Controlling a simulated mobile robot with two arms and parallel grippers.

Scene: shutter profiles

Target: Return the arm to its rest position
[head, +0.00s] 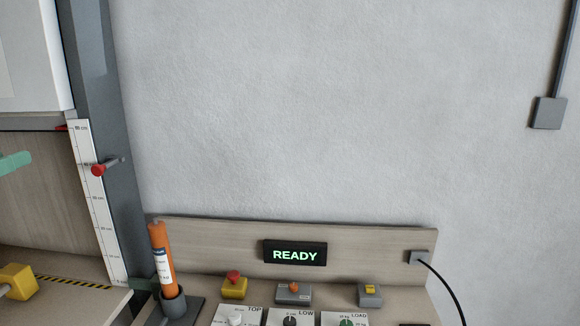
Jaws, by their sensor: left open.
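Only a small part of what seems to be my left gripper (14,162) shows, a teal rounded piece at the left edge in the head view. It is in front of the wood panel, left of the white scale, and touches nothing that I can see. The rest of the gripper and its arm are outside the picture. I see nothing held there, and the jaws are open. My right gripper is not in view.
An orange tube (162,259) stands in a grey holder (174,302). A display (295,253) reads READY above a console with switches and knobs. A red-knobbed pointer (99,169) sits by the scale (88,200). A yellow block (17,281) is at lower left. The wall's front is clear.

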